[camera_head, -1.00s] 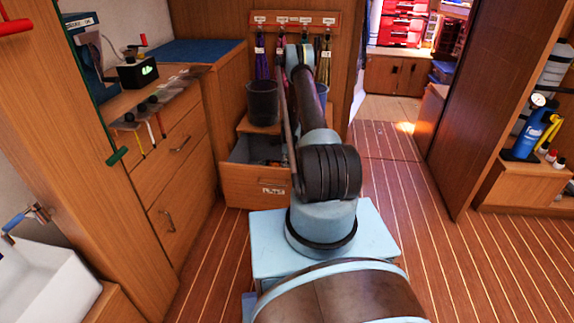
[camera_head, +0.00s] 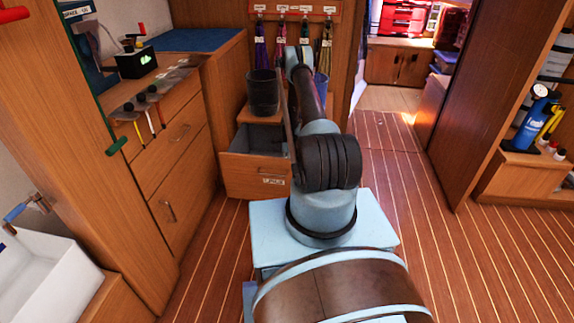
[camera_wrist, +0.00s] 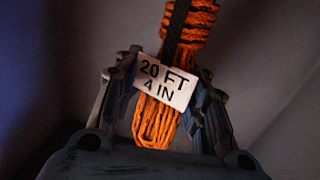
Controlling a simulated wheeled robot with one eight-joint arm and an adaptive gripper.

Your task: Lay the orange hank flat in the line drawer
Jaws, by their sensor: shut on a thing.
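The orange hank (camera_wrist: 156,122) is a bundle of orange cord, wrapped around its upper part, with a dark strap along it. A white tag (camera_wrist: 166,84) reading "20 FT 4 IN" hangs on it. In the wrist view my gripper (camera_wrist: 167,98) is shut on the hank, with a finger on each side. In the head view the hank and my gripper are hidden behind my arm. A wooden drawer (camera_head: 254,181) with a white label stands open low at the back, left of my arm. Its visible interior is grey; my arm hides its right part.
A dark bin (camera_head: 262,93) stands above the drawer. Several coloured hanks hang from a labelled rack (camera_head: 300,9) on the back wall. A wooden cabinet (camera_head: 165,140) stands at left, a white basin (camera_head: 50,280) at front left. The striped floor (camera_head: 400,190) is clear at right.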

